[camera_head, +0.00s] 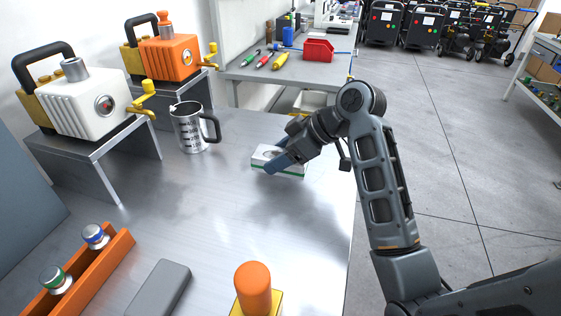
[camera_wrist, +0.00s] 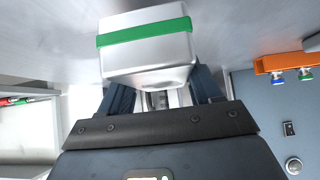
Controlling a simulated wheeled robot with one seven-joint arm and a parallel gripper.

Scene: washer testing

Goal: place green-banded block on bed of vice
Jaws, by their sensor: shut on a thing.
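The green-banded block (camera_head: 297,171) is a pale block with a green stripe, in the middle of the head view over the metal bench. It also shows large at the top of the wrist view (camera_wrist: 148,55), with the green band across it. My gripper (camera_head: 279,159) is shut on the block, with blue-grey fingers on either side of it. The fingers hide part of the block in the head view. I cannot tell whether the block touches the bench or hangs just above it. I cannot make out a vice for certain in either view.
A steel jug (camera_head: 190,130) stands left of the block. White (camera_head: 85,105) and orange (camera_head: 170,58) machines sit on stands at the left. An orange rack (camera_head: 104,262), a grey slab (camera_head: 158,289) and an orange cylinder (camera_head: 254,288) are in front. The bench middle is clear.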

